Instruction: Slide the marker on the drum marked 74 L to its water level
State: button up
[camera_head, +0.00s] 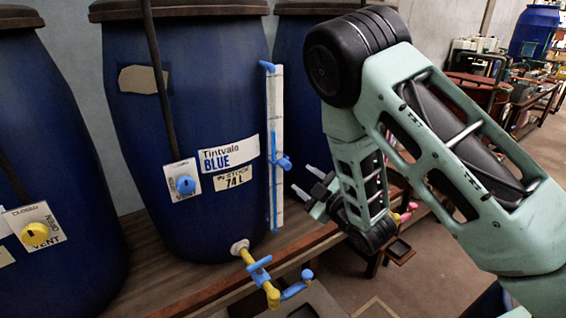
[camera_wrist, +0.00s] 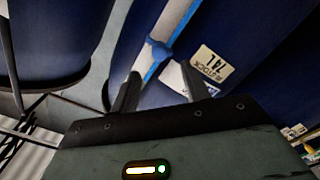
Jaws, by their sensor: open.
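The blue drum (camera_head: 190,110) marked 74 L stands on a wooden shelf, and its 74 L label (camera_head: 234,178) also shows in the wrist view (camera_wrist: 212,66). An upright white gauge strip (camera_head: 279,95) runs down its right side, with a blue column (camera_head: 273,145) whose top is a little above the marker. The blue marker (camera_head: 284,163) sits about midway on the strip; it also shows in the wrist view (camera_wrist: 160,50). My gripper (camera_head: 307,181) is open and empty, a little right of and below the marker, apart from it. In the wrist view the marker appears just beyond the fingertips.
A drum with a yellow vent knob (camera_head: 35,234) stands at the left, and another drum is partly hidden behind. A yellow and blue tap (camera_head: 262,275) sticks out below the gauge. A dark rod (camera_head: 157,80) crosses the drum's front.

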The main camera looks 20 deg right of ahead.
aim_at(289, 168)
jog(key=p+x, duration=0.3)
jog(key=x, duration=0.8)
jog(key=shift+s, duration=0.1)
